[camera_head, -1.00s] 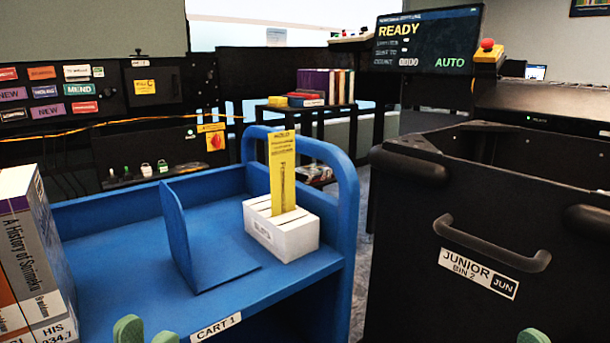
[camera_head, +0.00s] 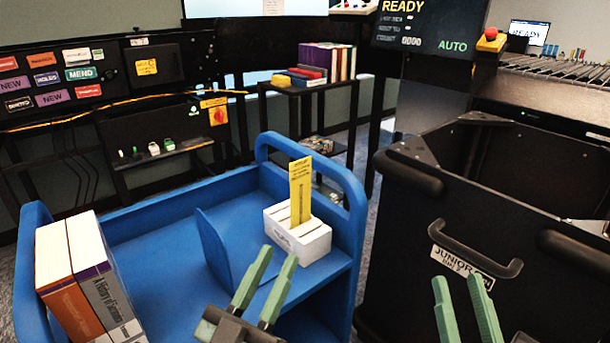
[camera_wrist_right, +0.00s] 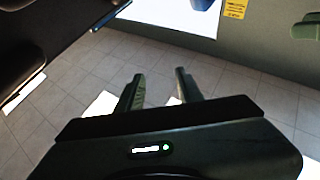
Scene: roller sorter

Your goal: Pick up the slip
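The yellow slip (camera_head: 301,190) stands upright in a slot of the white holder (camera_head: 304,239) on the blue cart's top shelf. My left gripper (camera_head: 278,252) has green fingers, spread apart and empty, in front of the holder and below the slip, not touching either. My right gripper (camera_head: 460,282) is open and empty in front of the black bin. It also shows in the right wrist view, with both fingers (camera_wrist_right: 158,84) apart over the tiled floor. No slip is clearly seen in the right wrist view.
The blue cart (camera_head: 150,220) holds a blue bookend (camera_head: 212,250) left of the holder and books (camera_head: 88,275) at its left end. A black bin (camera_head: 440,215) stands to the right. A dark rack with books (camera_head: 328,62) is behind the cart.

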